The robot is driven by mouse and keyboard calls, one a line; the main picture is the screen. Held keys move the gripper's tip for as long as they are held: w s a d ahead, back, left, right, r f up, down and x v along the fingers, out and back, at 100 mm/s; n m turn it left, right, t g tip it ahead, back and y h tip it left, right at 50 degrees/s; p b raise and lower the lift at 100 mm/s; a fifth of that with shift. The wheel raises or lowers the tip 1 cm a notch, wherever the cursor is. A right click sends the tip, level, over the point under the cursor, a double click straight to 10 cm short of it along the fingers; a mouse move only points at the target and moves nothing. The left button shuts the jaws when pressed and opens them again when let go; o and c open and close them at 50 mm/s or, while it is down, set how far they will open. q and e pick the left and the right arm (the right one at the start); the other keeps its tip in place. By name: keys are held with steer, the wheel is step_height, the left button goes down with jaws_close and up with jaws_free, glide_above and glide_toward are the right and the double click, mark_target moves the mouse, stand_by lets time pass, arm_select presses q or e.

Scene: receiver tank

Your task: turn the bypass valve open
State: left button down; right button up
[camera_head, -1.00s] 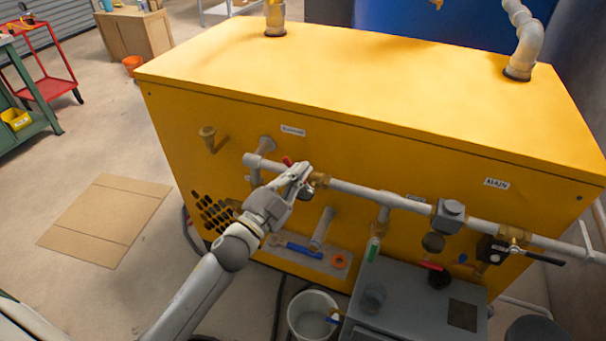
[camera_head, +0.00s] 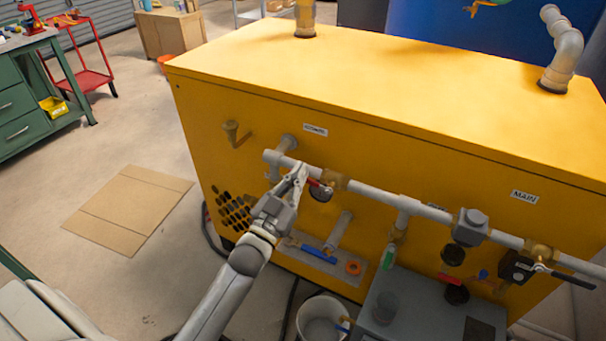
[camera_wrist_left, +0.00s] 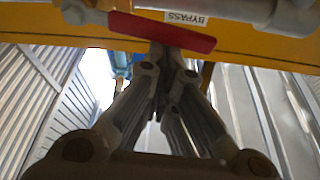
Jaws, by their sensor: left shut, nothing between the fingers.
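The bypass valve's red handle (camera_head: 320,184) sits by its brass body (camera_head: 335,180) on the grey horizontal pipe along the yellow cabinet's front. It crosses the top of the left wrist view as a red bar (camera_wrist_left: 165,32), near a BYPASS label (camera_wrist_left: 186,18). My left gripper (camera_head: 302,168) is shut and empty, just left of the brass body. In the wrist view its closed fingertips (camera_wrist_left: 163,50) are at the bar's lower edge; I cannot tell if they touch. Part of the handle may be hidden behind the fingers. My right gripper is not in view.
The yellow cabinet (camera_head: 380,85) carries a MAIN label (camera_head: 524,196) and a black-handled valve (camera_head: 518,266) at right. A green handle (camera_head: 388,258) hangs from the pipe. A white bucket (camera_head: 321,318) and grey box (camera_head: 430,305) stand below. Cardboard (camera_head: 128,210) lies on open floor at left.

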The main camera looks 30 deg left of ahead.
arm_select(q)
steer(key=shift+a+f+n+y, duration=0.25)
steer(key=shift+f+n+y, duration=0.35)
steer(key=shift+n, duration=0.5)
